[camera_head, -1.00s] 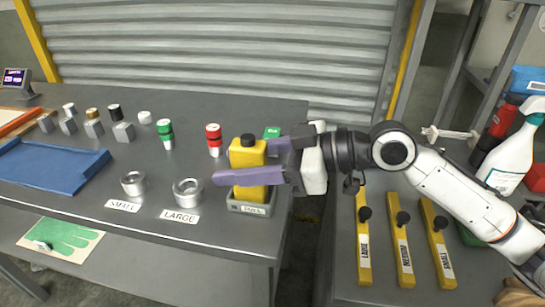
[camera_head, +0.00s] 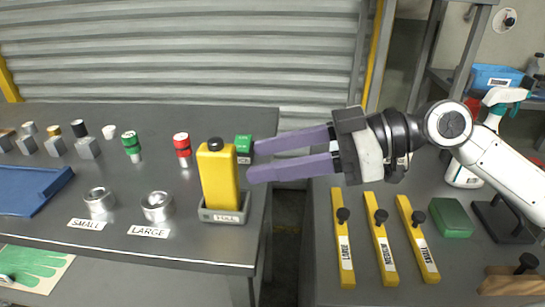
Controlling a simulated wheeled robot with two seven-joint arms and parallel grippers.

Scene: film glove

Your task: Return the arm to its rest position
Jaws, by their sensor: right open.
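My right gripper (camera_head: 250,161) comes in from the right with its two purple fingers spread and nothing between them. It hangs to the right of a yellow bottle with a black cap (camera_head: 219,178), clear of it. The bottle stands upright in a grey labelled holder (camera_head: 222,216) at the right end of the dark table (camera_head: 125,190). A small green-topped block (camera_head: 243,144) stands behind the bottle, close to the upper finger. My left gripper is not in view.
Silver cups marked SMALL (camera_head: 99,200) and LARGE (camera_head: 157,206) stand left of the bottle. Green (camera_head: 131,143) and red (camera_head: 182,147) capped pieces stand behind. A gap separates this table from the right bench, with yellow bars (camera_head: 381,240), a green box (camera_head: 451,217) and a spray bottle (camera_head: 462,174).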

